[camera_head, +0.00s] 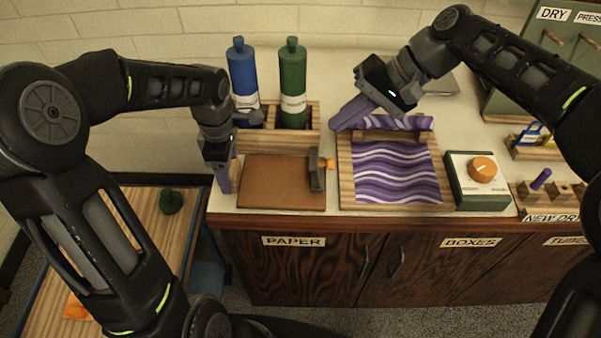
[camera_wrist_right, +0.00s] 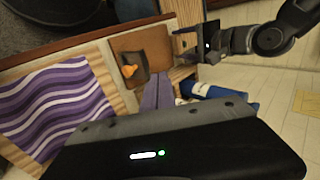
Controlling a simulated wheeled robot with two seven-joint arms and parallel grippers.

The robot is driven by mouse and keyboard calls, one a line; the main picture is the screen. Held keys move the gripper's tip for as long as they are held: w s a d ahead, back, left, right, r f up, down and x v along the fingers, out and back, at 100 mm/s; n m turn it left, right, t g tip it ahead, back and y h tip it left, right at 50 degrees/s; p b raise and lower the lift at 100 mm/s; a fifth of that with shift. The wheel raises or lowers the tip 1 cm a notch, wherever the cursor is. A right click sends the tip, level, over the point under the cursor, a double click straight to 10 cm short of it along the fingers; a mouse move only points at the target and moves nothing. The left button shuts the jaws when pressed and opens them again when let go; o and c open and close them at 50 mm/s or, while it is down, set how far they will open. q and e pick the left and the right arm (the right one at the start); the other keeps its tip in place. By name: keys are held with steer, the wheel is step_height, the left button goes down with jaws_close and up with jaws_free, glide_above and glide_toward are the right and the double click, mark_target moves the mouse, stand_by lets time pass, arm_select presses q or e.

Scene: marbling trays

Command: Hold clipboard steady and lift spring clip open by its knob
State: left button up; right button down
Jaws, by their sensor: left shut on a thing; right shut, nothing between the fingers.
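The brown clipboard (camera_head: 268,185) lies flat on the counter, left of the marbling tray; it also shows in the right wrist view (camera_wrist_right: 150,40). Its dark spring clip (camera_head: 316,178) is on its right side, with an orange knob (camera_head: 328,163) at the clip; the right wrist view shows the knob (camera_wrist_right: 129,71) too. The clip looks closed. My left gripper (camera_head: 223,180) is shut on the clipboard's left edge. My right gripper (camera_head: 340,122) is shut and empty, behind and above the knob, apart from it, near the tray's back left corner.
A wooden rack (camera_head: 262,140) with a blue bottle (camera_head: 242,70) and a green bottle (camera_head: 292,75) stands behind the clipboard. The marbling tray (camera_head: 347,190) with purple waves is right of it, then a box with an orange dial (camera_head: 482,168). The counter's front edge is close.

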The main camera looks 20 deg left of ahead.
steer(key=v, duration=0.4)
steer(key=shift+d+r, duration=0.1)
steer(key=shift+d, duration=0.05)
arm_select(q)
steer(key=o, duration=1.6)
steer(key=shift+o, duration=0.2)
step_height(320, 180, up, 12)
